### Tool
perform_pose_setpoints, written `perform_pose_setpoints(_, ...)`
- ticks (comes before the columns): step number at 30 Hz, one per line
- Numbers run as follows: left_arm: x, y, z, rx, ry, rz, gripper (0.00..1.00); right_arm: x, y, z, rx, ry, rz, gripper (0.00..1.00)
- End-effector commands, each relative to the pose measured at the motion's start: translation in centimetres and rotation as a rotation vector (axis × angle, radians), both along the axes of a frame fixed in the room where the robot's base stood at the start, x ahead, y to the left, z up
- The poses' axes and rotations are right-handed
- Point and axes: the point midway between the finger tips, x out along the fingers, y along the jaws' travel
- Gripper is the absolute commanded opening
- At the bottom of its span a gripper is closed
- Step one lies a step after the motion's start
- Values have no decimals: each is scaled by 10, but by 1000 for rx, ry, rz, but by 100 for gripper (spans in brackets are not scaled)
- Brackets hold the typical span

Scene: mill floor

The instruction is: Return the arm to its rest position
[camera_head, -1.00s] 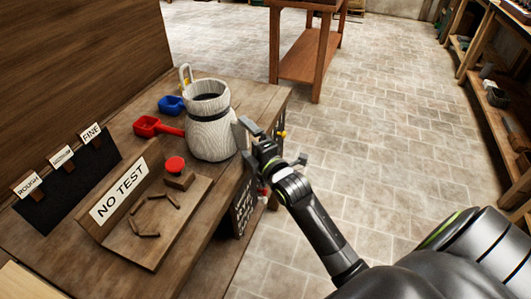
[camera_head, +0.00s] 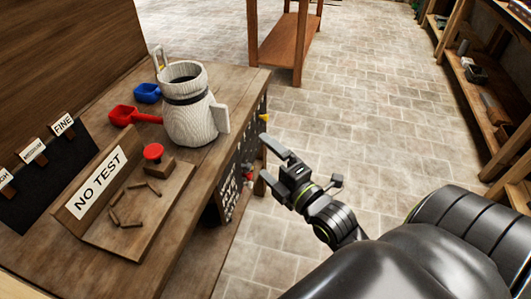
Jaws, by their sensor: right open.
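My right gripper (camera_head: 268,160) is open and empty. It hangs past the table's right edge, over the stone floor, with its two fingers apart. My right arm comes in from the lower right. My left gripper does not show. A white jug-like container (camera_head: 190,118) with a dark band and an open top stands upright on the wooden table (camera_head: 200,205), apart from the gripper. A white tab sticks out of its right side.
A red scoop (camera_head: 128,116) and a blue scoop (camera_head: 146,93) lie left of the container. A wooden stand (camera_head: 285,42) is behind. Shelves (camera_head: 485,85) line the right. Open floor lies between.

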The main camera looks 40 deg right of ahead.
Motion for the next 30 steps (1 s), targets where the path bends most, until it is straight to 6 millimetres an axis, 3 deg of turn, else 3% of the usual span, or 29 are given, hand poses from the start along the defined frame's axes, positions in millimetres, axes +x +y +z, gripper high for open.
perform_pose_setpoints(8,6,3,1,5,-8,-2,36,-2,0,-1,2,2,-1,100)
perform_pose_setpoints(11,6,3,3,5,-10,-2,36,1,-4,-13,29,32,-10,100)
perform_pose_setpoints(13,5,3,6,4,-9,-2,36,6,-9,-33,72,77,-26,100)
perform_pose_setpoints(18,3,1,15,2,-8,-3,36,14,-27,-116,254,258,-103,100)
perform_pose_setpoints(22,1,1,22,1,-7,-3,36,6,-39,-186,408,400,-189,100)
perform_pose_setpoints(26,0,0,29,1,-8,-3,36,-14,-48,-254,555,534,-290,100)
perform_pose_setpoints(30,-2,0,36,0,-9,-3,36,-50,-54,-322,706,667,-419,100)
